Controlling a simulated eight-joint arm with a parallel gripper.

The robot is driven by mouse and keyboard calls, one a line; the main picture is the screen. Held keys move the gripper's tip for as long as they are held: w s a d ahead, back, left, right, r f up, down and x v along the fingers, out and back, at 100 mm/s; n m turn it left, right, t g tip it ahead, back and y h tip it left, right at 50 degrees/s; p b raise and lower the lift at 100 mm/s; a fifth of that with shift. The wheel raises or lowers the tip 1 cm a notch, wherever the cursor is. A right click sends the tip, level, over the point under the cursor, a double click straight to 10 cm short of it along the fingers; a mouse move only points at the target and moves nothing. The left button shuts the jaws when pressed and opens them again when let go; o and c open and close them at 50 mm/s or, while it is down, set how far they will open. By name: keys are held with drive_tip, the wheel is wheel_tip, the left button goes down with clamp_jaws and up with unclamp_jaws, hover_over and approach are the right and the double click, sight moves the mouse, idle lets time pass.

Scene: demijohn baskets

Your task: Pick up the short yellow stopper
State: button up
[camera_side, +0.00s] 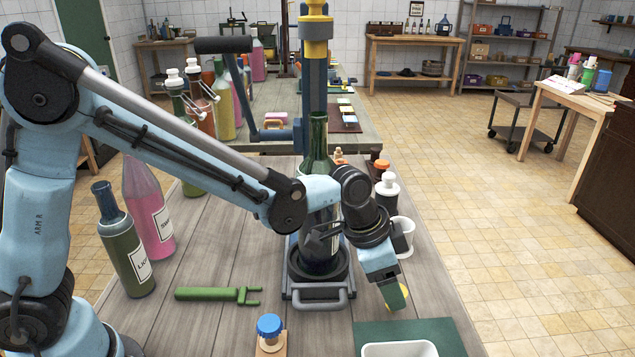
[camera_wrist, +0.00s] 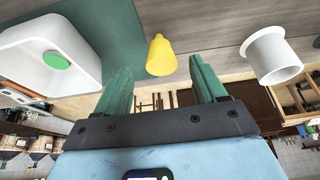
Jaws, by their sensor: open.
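The short yellow stopper (camera_wrist: 161,58) shows in the wrist view, lined up with the gap between my two green fingers, near their tips. Table wood shows around it, close beside the green mat. My gripper (camera_wrist: 160,70) is open, with a finger on either side of that gap and nothing clamped. In the side view my gripper (camera_side: 391,296) points down near the table's right edge, just behind the green mat. The yellow stopper (camera_side: 404,292) is partly hidden by a finger there. I cannot tell how far the fingertips are above the table.
A white tray (camera_side: 400,348) stands on the green mat (camera_side: 449,335); a green disc (camera_wrist: 56,60) lies in it. A white cup (camera_wrist: 271,57) stands on the other side of the stopper. The corking stand (camera_side: 319,304) and a green forked tool (camera_side: 207,294) are left of my gripper.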

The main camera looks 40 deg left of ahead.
drive_tip(key=shift+x, duration=2.8)
drive_tip(key=shift+w, duration=0.15)
drive_tip(key=c, duration=1.1)
